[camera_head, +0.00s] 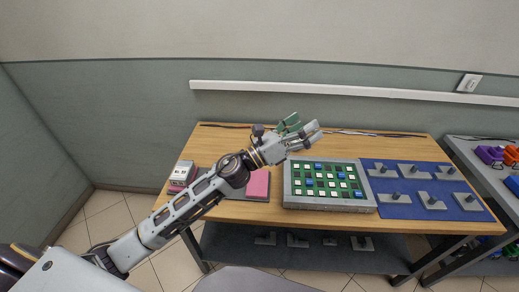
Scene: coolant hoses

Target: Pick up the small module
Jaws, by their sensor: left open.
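My left gripper (308,131) is open above the back middle of the wooden table, with its arm reaching in from the lower left. A small green thing (289,121) shows right beside its fingers; I cannot tell whether they touch. A grey tray (330,203) with a green panel holds several small white and blue square pieces, in front and to the right of the gripper. I cannot tell which piece is the small module. My right gripper is not in view.
A blue mat (416,207) with several grey brackets and dark pegs lies right of the tray. A grey box with a display (183,173) and a pink pad (258,184) are at the left. A side table (466,152) with coloured parts stands at the right.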

